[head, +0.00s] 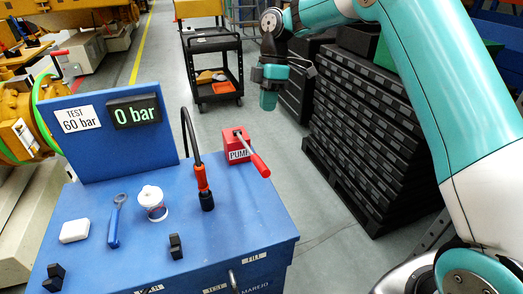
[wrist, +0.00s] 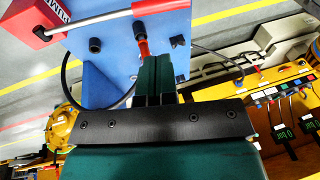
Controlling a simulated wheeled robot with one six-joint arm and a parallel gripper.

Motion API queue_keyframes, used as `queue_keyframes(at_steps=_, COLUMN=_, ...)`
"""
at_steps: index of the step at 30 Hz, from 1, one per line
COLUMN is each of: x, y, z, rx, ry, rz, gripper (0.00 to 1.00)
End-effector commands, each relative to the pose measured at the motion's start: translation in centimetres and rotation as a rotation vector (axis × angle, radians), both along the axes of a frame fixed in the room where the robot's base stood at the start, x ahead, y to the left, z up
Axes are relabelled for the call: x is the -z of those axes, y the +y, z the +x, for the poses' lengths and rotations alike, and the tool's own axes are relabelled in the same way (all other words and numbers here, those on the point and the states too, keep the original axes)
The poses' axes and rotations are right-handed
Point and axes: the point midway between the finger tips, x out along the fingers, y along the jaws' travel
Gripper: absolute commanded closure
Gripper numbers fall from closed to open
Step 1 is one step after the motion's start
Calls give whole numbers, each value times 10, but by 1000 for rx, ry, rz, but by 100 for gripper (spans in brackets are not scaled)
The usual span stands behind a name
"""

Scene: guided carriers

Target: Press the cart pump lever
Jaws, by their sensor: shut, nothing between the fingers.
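The blue cart (head: 235,225) stands in the lower left of the head view. A red pump box (head: 235,146) labelled PUMP sits at its far right corner. The pump lever (head: 260,166), with a red grip, slants down to the right from the box. In the wrist view the pump box (wrist: 38,18) is at top left and the lever (wrist: 105,18) runs to the right from it. My gripper (head: 268,100) hangs above and behind the cart, apart from the lever. Its fingers (wrist: 155,78) are shut and empty.
The gauge panel reads 0 bar (head: 135,112) beside a TEST 60 bar sign (head: 78,118). A black hose with an orange fitting (head: 201,178) rises near the pump. A wrench (head: 116,220) and a white tape roll (head: 152,200) lie on the cart. Black stacked crates (head: 365,130) stand right.

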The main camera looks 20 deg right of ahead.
Motion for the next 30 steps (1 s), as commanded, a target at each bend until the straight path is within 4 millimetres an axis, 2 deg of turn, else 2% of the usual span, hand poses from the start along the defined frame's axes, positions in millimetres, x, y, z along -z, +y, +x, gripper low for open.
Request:
queue_keyframes(at_steps=5, x=9, y=3, z=-2, rx=1, ry=2, rz=2, gripper=100)
queue_keyframes(at_steps=21, x=104, y=23, z=-24, rx=1, ry=5, rz=0, gripper=100)
queue_keyframes(at_steps=27, x=127, y=27, z=-28, rx=1, ry=1, rz=0, gripper=100)
queue_keyframes(at_steps=30, x=132, y=28, z=-29, rx=0, ry=-1, rz=0, gripper=100)
